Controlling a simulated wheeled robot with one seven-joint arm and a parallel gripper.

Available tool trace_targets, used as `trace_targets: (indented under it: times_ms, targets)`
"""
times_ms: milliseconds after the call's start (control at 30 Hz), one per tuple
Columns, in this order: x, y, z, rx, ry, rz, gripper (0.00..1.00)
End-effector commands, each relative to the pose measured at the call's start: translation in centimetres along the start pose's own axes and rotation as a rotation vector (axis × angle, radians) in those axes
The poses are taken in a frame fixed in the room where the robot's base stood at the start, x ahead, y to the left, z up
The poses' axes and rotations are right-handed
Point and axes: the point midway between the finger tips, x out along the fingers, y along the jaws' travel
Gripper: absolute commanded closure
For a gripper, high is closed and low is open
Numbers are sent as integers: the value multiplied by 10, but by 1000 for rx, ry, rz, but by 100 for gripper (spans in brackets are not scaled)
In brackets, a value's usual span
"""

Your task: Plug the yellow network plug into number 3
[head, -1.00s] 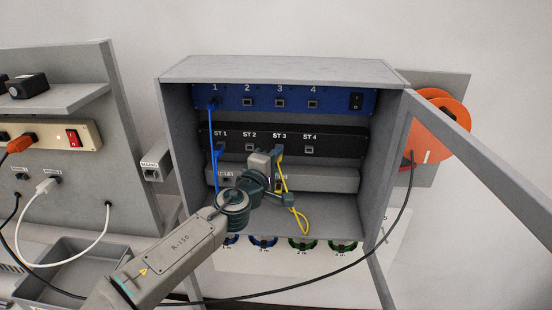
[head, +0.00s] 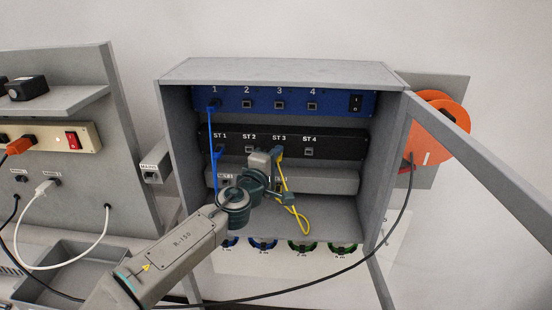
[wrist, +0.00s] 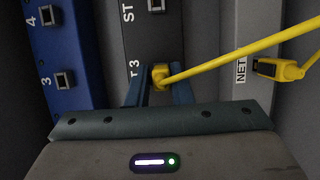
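The yellow network plug (wrist: 160,77) is at the ST 3 socket of the black panel (head: 340,146), on its yellow cable (head: 292,212). My gripper (wrist: 160,88) has a finger on either side of this plug and appears closed on it; in the head view my wrist partly covers the spot. How deep the plug sits in ST 3 is hidden. The number 3 socket (head: 279,105) is empty on the blue panel (head: 330,104) above; it also shows at the left of the wrist view (wrist: 63,81). The cable's other yellow plug (wrist: 275,68) is in a NET socket.
A blue cable (head: 216,170) runs from number 1 to ST 1. Sockets 2 and 4 on the blue panel are empty. The grey cabinet (head: 290,71) has side walls and an open door frame (head: 480,160) on the right. A black cable (head: 372,255) hangs in front, below.

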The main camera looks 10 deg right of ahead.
Motion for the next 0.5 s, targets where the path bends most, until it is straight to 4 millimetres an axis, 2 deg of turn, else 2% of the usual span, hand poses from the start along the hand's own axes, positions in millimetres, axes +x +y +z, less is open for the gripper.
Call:
trace_targets:
  times_ms: [33,67,367,500]
  targets:
    - [0,0,0,0,0,0,66]
    - [0,0,0,0,0,0,58]
    - [-1,0,0,0,0,0,57]
    - [-9,-1,0,0,1,0,57]
